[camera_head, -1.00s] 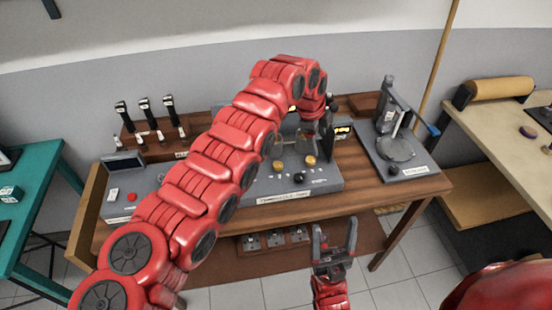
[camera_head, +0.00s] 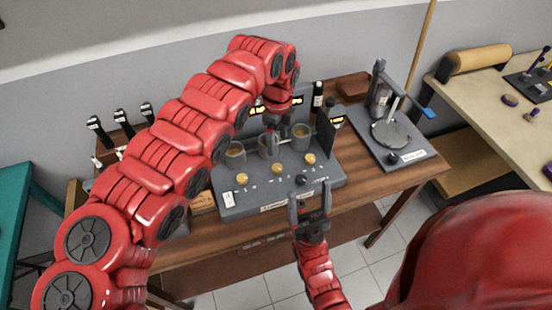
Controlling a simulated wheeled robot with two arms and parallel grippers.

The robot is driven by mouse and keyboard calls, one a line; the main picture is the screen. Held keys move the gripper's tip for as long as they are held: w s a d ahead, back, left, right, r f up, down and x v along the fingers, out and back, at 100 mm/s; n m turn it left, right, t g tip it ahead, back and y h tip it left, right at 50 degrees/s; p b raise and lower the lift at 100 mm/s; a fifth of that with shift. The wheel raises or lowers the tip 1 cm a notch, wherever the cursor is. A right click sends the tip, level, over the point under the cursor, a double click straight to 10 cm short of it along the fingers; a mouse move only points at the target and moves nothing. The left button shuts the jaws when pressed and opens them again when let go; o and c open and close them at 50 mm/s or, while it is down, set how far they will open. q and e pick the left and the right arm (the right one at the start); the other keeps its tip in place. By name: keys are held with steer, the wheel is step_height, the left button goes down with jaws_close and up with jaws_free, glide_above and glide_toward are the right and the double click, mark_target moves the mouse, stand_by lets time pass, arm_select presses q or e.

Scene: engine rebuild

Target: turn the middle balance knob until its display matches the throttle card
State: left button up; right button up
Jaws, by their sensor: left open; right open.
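The grey balance console (camera_head: 225,203) stands on the wooden bench with three yellow knobs along its front. The middle balance knob (camera_head: 277,168) sits between the left knob (camera_head: 242,179) and the right knob (camera_head: 310,158). Lit orange displays show behind; the middle one (camera_head: 258,110) is partly hidden by my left arm, and its reading is too small to tell. A small dark panel with orange marks (camera_head: 337,121) stands at the right; I cannot tell whether it is the throttle card. My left gripper (camera_head: 277,130) is open above the middle cup, behind the knobs. My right gripper (camera_head: 309,194) is open at the console's front edge, apart from the knobs.
Three clear cups stand behind the knobs, including the right cup (camera_head: 300,137). A grey test stand (camera_head: 390,133) is at the right of the bench. Black-handled levers (camera_head: 97,130) stand at the left.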

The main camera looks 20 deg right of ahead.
mark_target(277, 167)
arm_select(q)
step_height(277, 167, down, 10)
steer(key=p, duration=0.3)
steer(key=shift+d+f, duration=0.1)
steer(key=shift+w+f, duration=0.1)
steer(key=shift+f, duration=0.7)
jaws_close()
